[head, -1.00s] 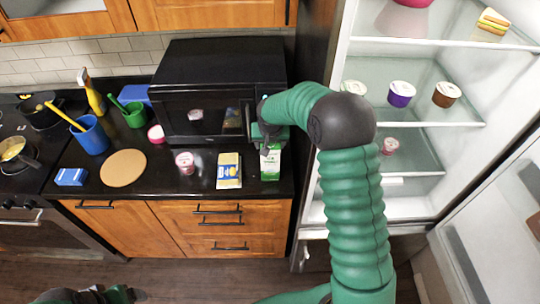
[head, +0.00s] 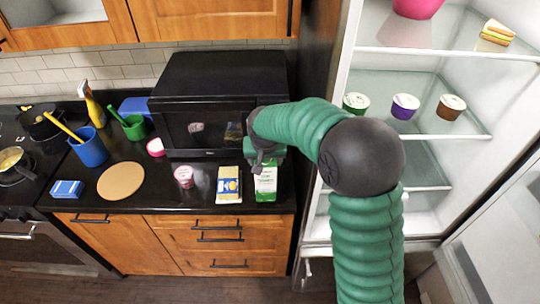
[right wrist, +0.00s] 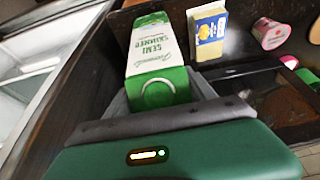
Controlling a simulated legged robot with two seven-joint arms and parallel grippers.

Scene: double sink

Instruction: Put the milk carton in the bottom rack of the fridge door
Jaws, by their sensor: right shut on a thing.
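The milk carton (head: 266,183) is green and white and stands at the right end of the black counter, in front of the microwave. My right gripper (head: 264,160) is shut on its upper part. In the right wrist view the carton (right wrist: 156,62) shows "semi skimmed" lettering and sits between my fingers. The fridge (head: 425,95) is open at the right, with its door (head: 500,245) swung out at the lower right. The door's bottom rack is not clearly seen. My left gripper is out of the head view.
A yellow-and-white pack (head: 228,185) stands just left of the carton, with a pink cup (head: 184,176) beyond it. The black microwave (head: 205,85) is behind. Fridge shelves hold several tubs, a sandwich (head: 494,37) and a pink bowl (head: 418,8).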

